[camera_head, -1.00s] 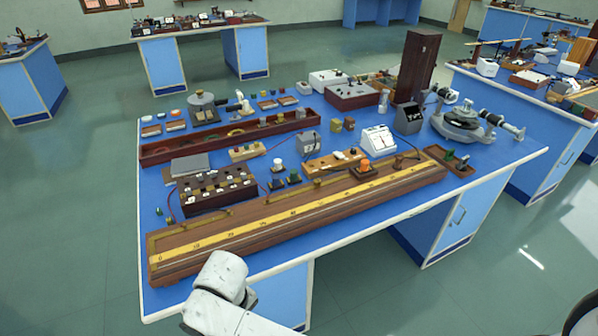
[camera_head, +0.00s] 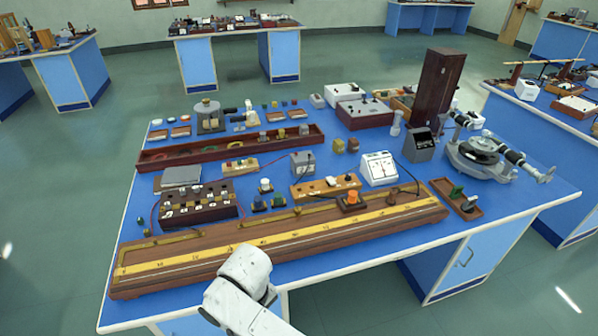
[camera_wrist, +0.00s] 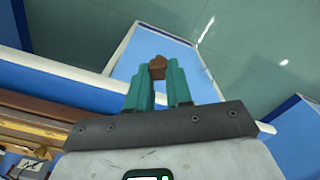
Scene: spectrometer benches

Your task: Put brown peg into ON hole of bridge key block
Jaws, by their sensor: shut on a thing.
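In the wrist view, my gripper (camera_wrist: 158,72) has two teal fingers shut on a small brown peg (camera_wrist: 157,68), held at the fingertips. The peg is out past the near bench edge, with floor and blue bench panels behind it. In the head view, my gripper and the peg are not in sight; only my white arm shows at the bottom. Two light wooden blocks with small fittings, one at the centre (camera_head: 325,187) and one behind left (camera_head: 240,166), lie on the bench. I cannot tell which is the bridge key block, and no ON mark is readable.
A long wooden metre bridge (camera_head: 280,240) lies along the bench's near edge, between my arm and the blocks. A dark plug box (camera_head: 198,204), a white meter (camera_head: 380,168) and a tall dark wooden case (camera_head: 438,88) crowd the bench (camera_head: 530,200). Bare blue top shows at right.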

